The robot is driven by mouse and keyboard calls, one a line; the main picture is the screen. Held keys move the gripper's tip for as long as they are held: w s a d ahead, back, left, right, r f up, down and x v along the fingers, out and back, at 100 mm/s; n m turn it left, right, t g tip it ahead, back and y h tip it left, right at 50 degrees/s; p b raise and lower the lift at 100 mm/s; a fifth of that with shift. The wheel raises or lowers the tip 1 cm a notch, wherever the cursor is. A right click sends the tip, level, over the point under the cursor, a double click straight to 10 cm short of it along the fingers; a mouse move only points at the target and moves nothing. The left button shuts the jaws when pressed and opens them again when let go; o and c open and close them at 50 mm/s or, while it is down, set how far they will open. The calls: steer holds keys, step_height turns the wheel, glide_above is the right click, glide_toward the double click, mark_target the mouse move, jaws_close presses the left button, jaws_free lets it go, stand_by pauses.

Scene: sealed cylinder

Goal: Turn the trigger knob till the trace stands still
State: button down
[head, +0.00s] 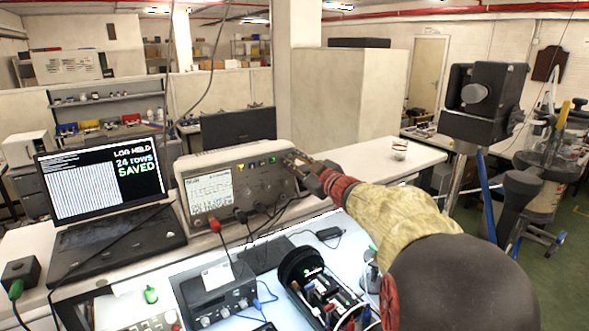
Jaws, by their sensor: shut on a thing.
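The oscilloscope-like instrument (245,192) stands on the bench, left of centre, with a lit screen (209,191) on its left side. The screen is pale with a greenish patch, and the trace is too small to make out. My gripper (291,160) reaches in from the right to the upper right of the instrument's front panel. Its fingers are shut on what appears to be the trigger knob, which the fingers mostly hide. The knob's angle cannot be told.
Cables with a red plug (214,224) hang from the panel. A laptop (105,198) reading "LOG HELD 24 rows SAVED" stands to the left. A box with knobs (215,292) and an open cylinder of parts (322,290) lie in front. The bench right of the instrument is mostly clear.

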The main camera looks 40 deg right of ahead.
steer(key=n+b, duration=0.3)
steer(key=n, duration=0.2)
steer(key=shift+f+n+b, duration=0.2)
steer(key=shift+n+b, duration=0.1)
steer(key=shift+b, duration=0.1)
steer(key=shift+r+n+b, duration=0.1)
steer(key=shift+n+b, duration=1.05)
steer(key=shift+n, duration=0.55)
steer(key=c, duration=1.7)
jaws_free()
steer(key=shift+c, duration=0.2)
steer(key=shift+o, duration=0.4)
steer(key=shift+r, duration=0.1)
steer(key=s, duration=1.2)
steer(key=shift+a, duration=0.35)
steer(key=shift+d, duration=0.1)
